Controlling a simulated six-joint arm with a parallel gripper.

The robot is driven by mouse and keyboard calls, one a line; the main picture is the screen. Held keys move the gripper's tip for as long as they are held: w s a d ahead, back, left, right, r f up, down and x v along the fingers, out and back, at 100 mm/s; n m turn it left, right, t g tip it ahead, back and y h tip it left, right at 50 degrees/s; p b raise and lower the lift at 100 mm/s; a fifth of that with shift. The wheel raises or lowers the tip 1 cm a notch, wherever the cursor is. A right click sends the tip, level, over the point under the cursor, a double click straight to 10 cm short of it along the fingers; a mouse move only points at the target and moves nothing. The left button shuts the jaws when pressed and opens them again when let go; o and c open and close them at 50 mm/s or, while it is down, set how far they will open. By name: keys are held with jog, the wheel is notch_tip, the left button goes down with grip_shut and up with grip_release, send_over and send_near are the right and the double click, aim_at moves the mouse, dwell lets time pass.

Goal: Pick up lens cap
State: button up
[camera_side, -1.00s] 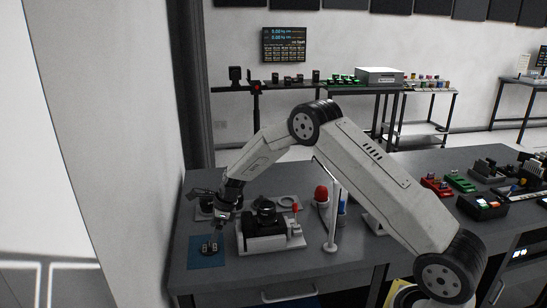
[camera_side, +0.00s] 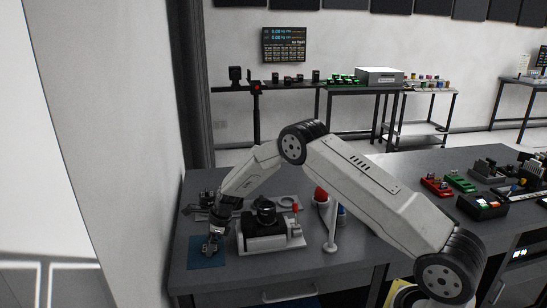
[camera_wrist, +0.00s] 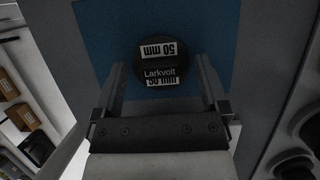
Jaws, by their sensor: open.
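The lens cap (camera_wrist: 160,62) is a round black disc with white "50 mm" labels and the word "Larkvolt". It lies on a blue mat (camera_wrist: 222,28), which also shows at the table's left front in the side view (camera_side: 206,261). My gripper (camera_wrist: 162,72) is open, with one finger on each side of the cap in the wrist view. In the side view my gripper (camera_side: 211,250) points down over the mat and mostly hides the cap. I cannot tell whether the fingers touch the cap.
A black and white device (camera_side: 265,232) with a dark round top stands just right of the mat. A white post (camera_side: 331,228) and a red dome (camera_side: 321,194) stand further right. The wall (camera_side: 110,130) is close on the left.

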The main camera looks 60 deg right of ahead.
dwell(0.4)
grip_shut()
jog(key=shift+r, duration=0.75)
jog(key=s+a+r, duration=0.1)
jog(key=s+r, duration=1)
jog(key=s, duration=0.3)
jog(key=shift+r, duration=0.25)
dwell(0.4)
